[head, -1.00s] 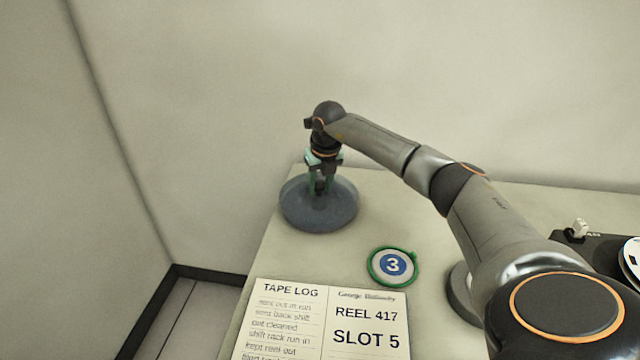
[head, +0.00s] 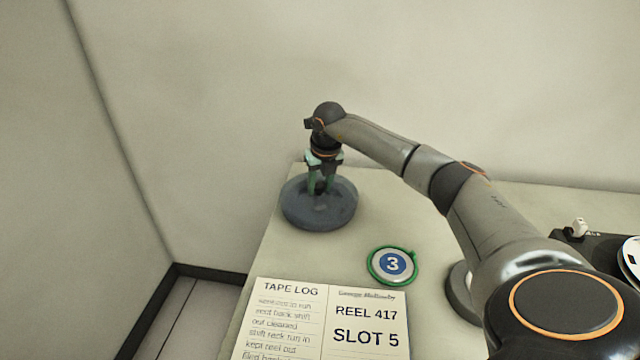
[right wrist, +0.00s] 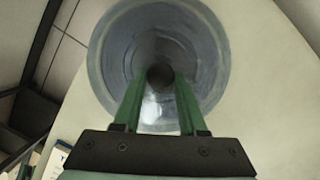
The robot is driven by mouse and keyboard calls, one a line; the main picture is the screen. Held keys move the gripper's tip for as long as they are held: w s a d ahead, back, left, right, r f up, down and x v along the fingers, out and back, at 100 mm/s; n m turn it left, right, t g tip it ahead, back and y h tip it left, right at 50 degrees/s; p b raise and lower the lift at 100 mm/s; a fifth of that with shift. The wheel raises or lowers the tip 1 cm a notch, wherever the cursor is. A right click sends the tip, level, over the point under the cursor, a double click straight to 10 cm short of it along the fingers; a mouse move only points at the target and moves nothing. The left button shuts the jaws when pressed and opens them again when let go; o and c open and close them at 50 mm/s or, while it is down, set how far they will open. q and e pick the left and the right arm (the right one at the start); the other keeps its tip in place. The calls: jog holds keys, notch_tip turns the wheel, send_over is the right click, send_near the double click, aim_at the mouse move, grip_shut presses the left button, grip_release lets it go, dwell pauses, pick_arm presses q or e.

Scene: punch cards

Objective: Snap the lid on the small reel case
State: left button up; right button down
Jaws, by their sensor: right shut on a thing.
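The small reel case (head: 318,222) is a dark blue-grey round case at the back left of the table. Its round lid (head: 298,198) lies over its top, roughly level and centred; I cannot tell whether it is snapped on. In the right wrist view the lid (right wrist: 208,60) is a translucent grey-blue disc with a dark knob (right wrist: 160,76) at its middle. My right gripper (head: 321,190) points down from above, its green fingers (right wrist: 160,82) shut on the lid's knob. My left gripper is not in view.
A round disc marked 3 (head: 393,264) with a green rim lies right of the case. A tape log sheet (head: 330,318) lies in front. A dark device (head: 590,246) with a reel stands at the right. The table's left edge is close to the case.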

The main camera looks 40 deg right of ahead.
jog(key=shift+f+b, duration=0.3)
jog(key=shift+f, duration=0.4)
jog(key=shift+c, duration=1.9)
grip_release()
jog(key=shift+c, duration=1.1)
